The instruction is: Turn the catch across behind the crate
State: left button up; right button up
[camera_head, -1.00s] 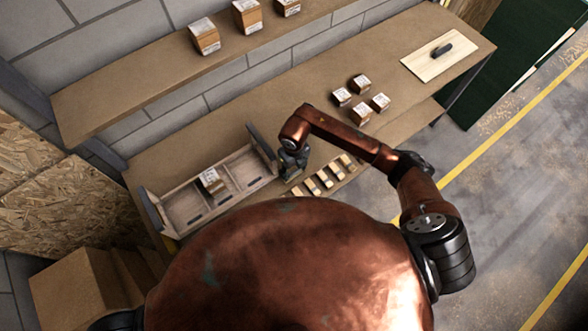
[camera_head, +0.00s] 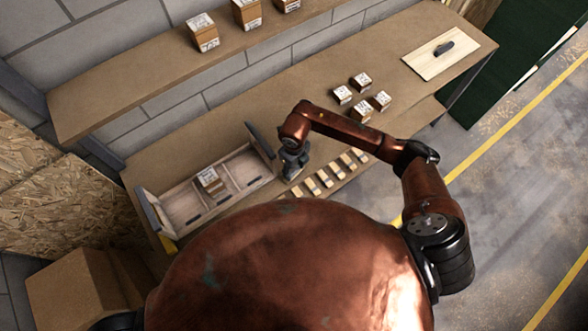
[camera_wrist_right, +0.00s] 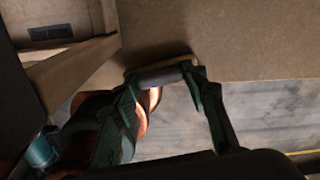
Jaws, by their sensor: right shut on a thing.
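The crate (camera_head: 184,219) is a low, open wooden box with compartments on the bench, at left in the head view. Part of it shows at the upper left of the right wrist view (camera_wrist_right: 75,68). My right gripper (camera_head: 291,172) is at the bench's front edge, just beyond the crate's right end. In the wrist view, its fingers (camera_wrist_right: 162,82) are shut on a short grey bar (camera_wrist_right: 160,77), seemingly the catch. The arm and fingers hide most of the catch in the head view. My left gripper is not in view.
One small box (camera_head: 210,180) sits in the crate. Dark upright plates (camera_head: 261,142) stand at the crate's ends. A row of small blocks (camera_head: 327,178) lies right of my gripper. A shelf (camera_head: 150,92) runs behind.

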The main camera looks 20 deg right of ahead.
aim_at(294, 170)
jog(key=shift+w+f+n+b, duration=0.1)
jog(key=shift+f+n+b, duration=0.1)
jog(key=shift+n+b, duration=0.6)
jog(key=n+b, duration=0.8)
jog(key=n, duration=0.1)
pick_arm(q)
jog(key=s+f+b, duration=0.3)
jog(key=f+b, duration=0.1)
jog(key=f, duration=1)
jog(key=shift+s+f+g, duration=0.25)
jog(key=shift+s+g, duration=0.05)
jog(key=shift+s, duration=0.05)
pick_arm(e)
jog(key=shift+r+n, duration=0.15)
jog(key=shift+n, duration=2.35)
jog(key=shift+r, duration=0.1)
jog(key=o, duration=1.2)
jog(key=shift+c, duration=0.2)
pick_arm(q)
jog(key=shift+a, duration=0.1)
pick_arm(e)
notch_tip(294, 170, up, 12)
